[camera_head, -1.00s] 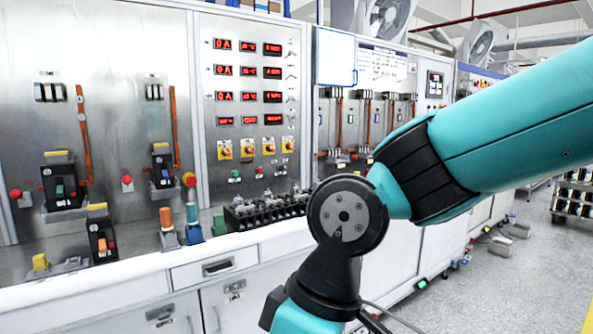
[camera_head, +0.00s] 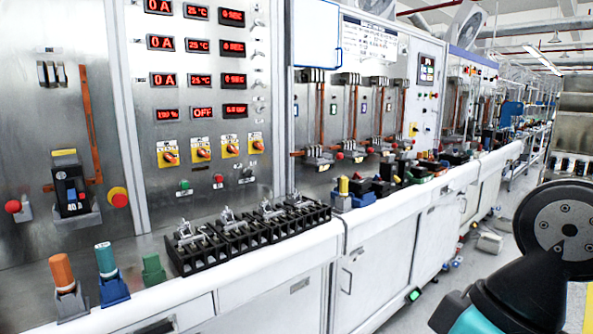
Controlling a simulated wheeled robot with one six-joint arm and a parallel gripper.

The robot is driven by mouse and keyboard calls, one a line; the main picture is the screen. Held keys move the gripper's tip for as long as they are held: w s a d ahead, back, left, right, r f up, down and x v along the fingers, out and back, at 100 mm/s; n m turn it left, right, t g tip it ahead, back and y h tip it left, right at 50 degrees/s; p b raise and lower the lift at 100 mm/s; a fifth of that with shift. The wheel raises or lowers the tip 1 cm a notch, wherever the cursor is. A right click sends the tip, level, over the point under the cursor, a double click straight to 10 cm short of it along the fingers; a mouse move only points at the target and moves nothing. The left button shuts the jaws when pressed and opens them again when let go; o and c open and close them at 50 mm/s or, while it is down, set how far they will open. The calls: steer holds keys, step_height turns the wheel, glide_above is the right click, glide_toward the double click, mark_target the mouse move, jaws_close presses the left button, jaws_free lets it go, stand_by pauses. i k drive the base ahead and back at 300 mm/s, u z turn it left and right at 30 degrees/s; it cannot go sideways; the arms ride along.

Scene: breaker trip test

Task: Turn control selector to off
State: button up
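Several rotary selectors with orange-red knobs on yellow plates (camera_head: 202,149) sit in a row on the silver control panel (camera_head: 240,90), left of the picture's middle. I cannot tell which of them is the control selector, and their labels and pointer positions are too small to read. Below them are a green button (camera_head: 184,185) and a red button (camera_head: 218,179). Part of my arm shows at the lower right, well apart from the panel. My gripper is not in view.
Red displays (camera_head: 203,112) fill the panel above the selectors, one reading OFF. Black terminal blocks (camera_head: 245,238) stand on the white bench (camera_head: 250,264) below. Orange, teal and green pieces stand at its left. The floor (camera_head: 395,318) in front is partly clear.

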mark_target(247, 172)
steer(key=z, duration=0.15)
steer(key=i, duration=0.85)
steer(key=u, duration=0.75)
steer(key=i, duration=0.5)
steer(key=u, duration=0.55)
